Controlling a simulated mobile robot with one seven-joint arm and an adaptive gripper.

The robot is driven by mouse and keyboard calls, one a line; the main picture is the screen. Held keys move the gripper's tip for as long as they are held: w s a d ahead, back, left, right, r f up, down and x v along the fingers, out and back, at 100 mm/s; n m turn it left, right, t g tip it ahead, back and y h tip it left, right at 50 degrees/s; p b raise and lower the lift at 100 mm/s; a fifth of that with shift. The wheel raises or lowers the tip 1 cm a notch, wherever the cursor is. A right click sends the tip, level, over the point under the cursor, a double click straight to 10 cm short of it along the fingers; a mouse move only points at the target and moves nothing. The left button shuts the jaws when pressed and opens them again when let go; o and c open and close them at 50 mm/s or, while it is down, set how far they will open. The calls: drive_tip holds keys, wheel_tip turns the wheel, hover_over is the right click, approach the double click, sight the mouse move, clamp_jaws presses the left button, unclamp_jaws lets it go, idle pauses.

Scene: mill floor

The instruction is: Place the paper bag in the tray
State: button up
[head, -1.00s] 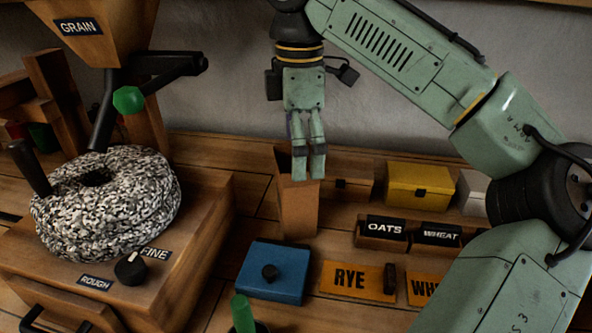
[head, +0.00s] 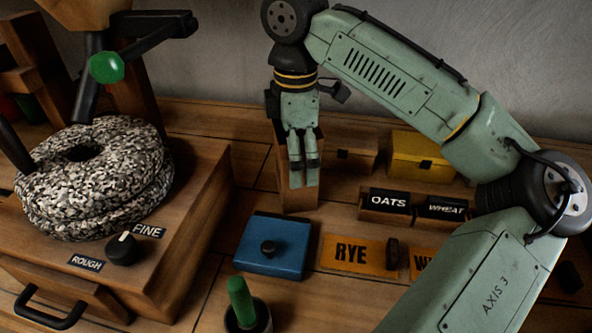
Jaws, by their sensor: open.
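A tall brown upright thing, which looks like the paper bag (head: 298,200), stands on the wooden bench in the middle of the head view. My gripper (head: 304,178) points down with its fingers overlapping the bag's upper part in the picture. Its fingers are open, with only a narrow gap showing, and I cannot tell whether they touch the bag. The gripper hides much of the bag's upper part. A low wooden holder with OATS and WHEAT labels (head: 373,216) is right of the bag; I cannot tell if it is the tray.
A blue lidded box (head: 270,246) and an orange RYE plate (head: 348,254) lie in front. A green-handled tool (head: 240,300) stands nearer. A mill with speckled stones (head: 95,185) fills the left. A yellow box (head: 418,155) stands behind, right of a wooden box (head: 350,155).

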drive_tip(key=shift+f, duration=0.55)
drive_tip(key=shift+c, duration=0.5)
drive_tip(key=c, duration=1.2)
